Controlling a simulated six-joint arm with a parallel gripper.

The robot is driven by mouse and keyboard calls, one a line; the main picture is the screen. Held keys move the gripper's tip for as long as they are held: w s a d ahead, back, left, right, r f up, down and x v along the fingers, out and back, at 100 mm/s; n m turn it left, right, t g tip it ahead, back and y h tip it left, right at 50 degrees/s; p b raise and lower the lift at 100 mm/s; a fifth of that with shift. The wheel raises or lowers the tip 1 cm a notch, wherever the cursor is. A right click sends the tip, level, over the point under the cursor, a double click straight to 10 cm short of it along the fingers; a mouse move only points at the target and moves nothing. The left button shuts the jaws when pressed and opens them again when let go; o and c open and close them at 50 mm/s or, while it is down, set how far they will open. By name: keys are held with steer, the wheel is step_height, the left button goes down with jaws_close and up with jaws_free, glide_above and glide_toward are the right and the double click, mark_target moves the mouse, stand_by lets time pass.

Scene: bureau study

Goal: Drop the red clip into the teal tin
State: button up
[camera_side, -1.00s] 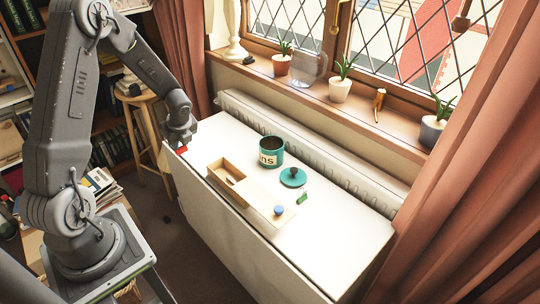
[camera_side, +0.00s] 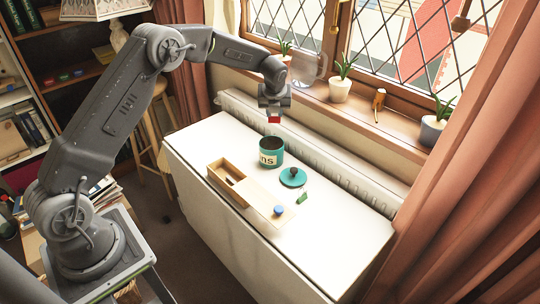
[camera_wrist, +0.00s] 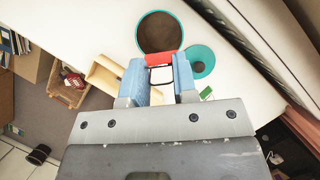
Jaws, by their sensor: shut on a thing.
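My gripper (camera_side: 274,112) is shut on the red clip (camera_side: 274,119) and holds it in the air above the teal tin (camera_side: 270,159). In the wrist view the red clip (camera_wrist: 159,58) sits between the blue fingertips, with the open mouth of the tin (camera_wrist: 160,32) just beyond it. The tin stands upright and open on the white table, with a pale label with dark letters on its side. Its teal lid (camera_side: 293,177) with a dark knob lies flat beside it.
A wooden box (camera_side: 228,179) with an open compartment stands on the white table (camera_side: 330,240) left of the tin. A green clip (camera_side: 302,198) lies near the lid, and a blue round thing (camera_side: 279,210) is by the box. A radiator and potted plants line the window side.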

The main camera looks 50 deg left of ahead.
mark_target(275, 122)
steer(key=shift+w+d+f, duration=0.1)
steer(key=shift+d+f, duration=0.1)
steer(key=shift+f, duration=2.8)
steer(key=o, duration=1)
steer(key=shift+c, duration=0.2)
steer(key=shift+r, duration=0.1)
